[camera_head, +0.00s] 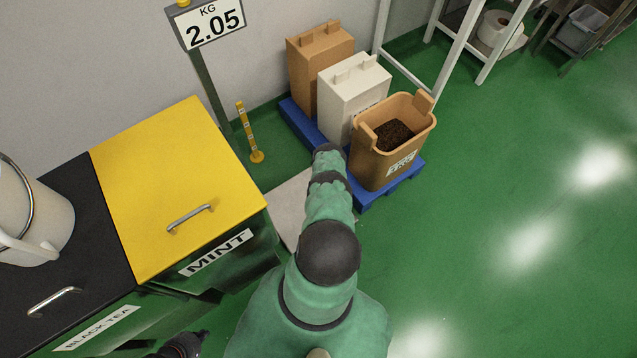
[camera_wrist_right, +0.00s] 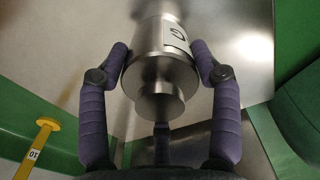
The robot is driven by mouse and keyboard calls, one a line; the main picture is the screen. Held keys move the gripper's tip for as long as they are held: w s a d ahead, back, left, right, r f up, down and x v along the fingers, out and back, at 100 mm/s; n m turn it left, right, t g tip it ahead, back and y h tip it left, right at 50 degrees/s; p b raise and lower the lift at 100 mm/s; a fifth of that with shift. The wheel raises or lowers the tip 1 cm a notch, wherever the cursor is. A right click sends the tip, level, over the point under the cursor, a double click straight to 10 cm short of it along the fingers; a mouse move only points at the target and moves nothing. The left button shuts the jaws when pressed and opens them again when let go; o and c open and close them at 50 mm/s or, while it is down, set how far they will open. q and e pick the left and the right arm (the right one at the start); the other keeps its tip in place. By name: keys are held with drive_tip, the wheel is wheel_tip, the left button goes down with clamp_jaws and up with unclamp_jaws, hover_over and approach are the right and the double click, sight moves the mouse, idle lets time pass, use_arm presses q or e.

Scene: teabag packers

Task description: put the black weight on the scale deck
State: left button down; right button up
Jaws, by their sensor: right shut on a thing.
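In the right wrist view my right gripper (camera_wrist_right: 160,52) is closed around a shiny steel-grey cylindrical weight (camera_wrist_right: 160,77) with a knob and a white label. It looks metallic, not black. The steel scale deck (camera_wrist_right: 78,55) fills the background behind it; I cannot tell whether the weight touches it. In the head view the deck (camera_head: 285,208) lies on the floor, partly covered by my right arm, which hides the right fingers and the weight. My left gripper (camera_head: 185,346) is at the bottom edge, mostly cut off, its opening unclear.
The scale display (camera_head: 214,29) reads 2.05 KG. A yellow post (camera_head: 247,132) stands beside the deck. A blue pallet (camera_head: 406,182) carries containers, including a brown tub (camera_head: 368,160). The yellow-lidded mint bin (camera_head: 165,170) is left. Green floor is free at right.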

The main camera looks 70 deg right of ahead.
drive_tip(key=shift+d+r, duration=0.1)
drive_tip(key=shift+d, duration=0.1)
drive_tip(key=o, duration=1.7)
drive_tip(key=shift+a, duration=0.2)
wheel_tip(320, 180, up, 12)
drive_tip(key=p, duration=1)
